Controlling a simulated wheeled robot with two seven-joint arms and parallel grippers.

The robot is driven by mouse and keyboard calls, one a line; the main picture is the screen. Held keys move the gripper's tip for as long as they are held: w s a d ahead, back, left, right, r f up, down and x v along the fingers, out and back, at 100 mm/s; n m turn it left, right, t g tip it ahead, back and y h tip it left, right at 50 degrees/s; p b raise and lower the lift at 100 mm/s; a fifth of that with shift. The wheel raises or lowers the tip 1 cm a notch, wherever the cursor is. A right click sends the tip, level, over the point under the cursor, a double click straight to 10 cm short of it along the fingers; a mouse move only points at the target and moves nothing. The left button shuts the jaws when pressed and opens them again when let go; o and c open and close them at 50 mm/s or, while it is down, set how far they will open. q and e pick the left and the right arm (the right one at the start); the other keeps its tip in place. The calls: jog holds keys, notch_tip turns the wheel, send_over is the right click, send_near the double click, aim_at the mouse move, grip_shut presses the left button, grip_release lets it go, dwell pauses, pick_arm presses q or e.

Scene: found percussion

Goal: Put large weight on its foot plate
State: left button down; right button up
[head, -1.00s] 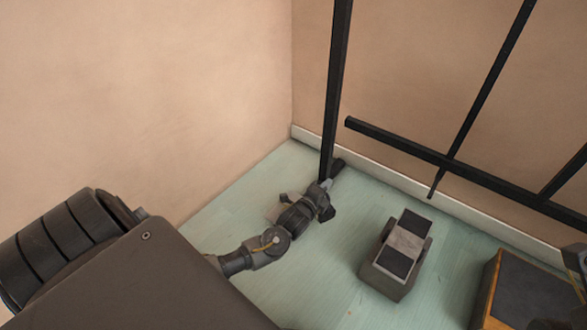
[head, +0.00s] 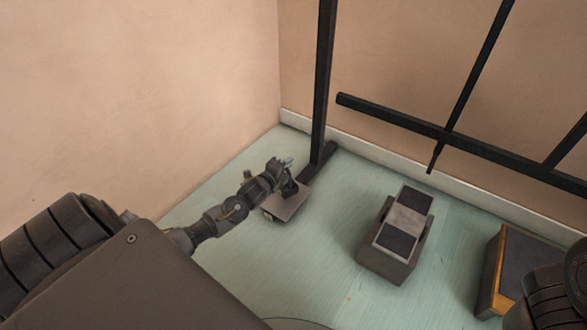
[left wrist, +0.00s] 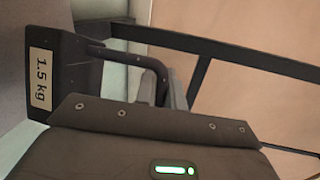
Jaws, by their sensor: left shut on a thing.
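The weight is a dark grey block with a white "1.5 kg" label, seen at the left of the left wrist view (left wrist: 62,80). In the head view its grey face (head: 288,207) shows beneath my left gripper (head: 286,178). The weight is just in front of the black foot (head: 322,160) of the upright post. I cannot tell whether it touches the floor or the foot. No separate foot plate is clear. My right gripper is not clearly visible.
A grey block with two dark pads (head: 397,240) stands on the pale green floor, right of the weight. A wooden box with a dark top (head: 497,275) is farther right. Black frame bars (head: 460,145) run along the back wall. Floor between weight and block is clear.

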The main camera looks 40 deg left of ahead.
aim_at(290, 189)
pick_arm(q)
jog(key=shift+w+a, duration=0.1)
jog(key=shift+a, duration=0.1)
jog(key=shift+a+f+b, duration=0.3)
jog(key=shift+f+b, duration=0.15)
notch_tip(290, 189, down, 3)
jog(key=shift+a+f+b, duration=0.1)
jog(key=shift+b, duration=0.95)
jog(key=c, duration=1.5)
grip_release()
jog(key=shift+f, duration=0.2)
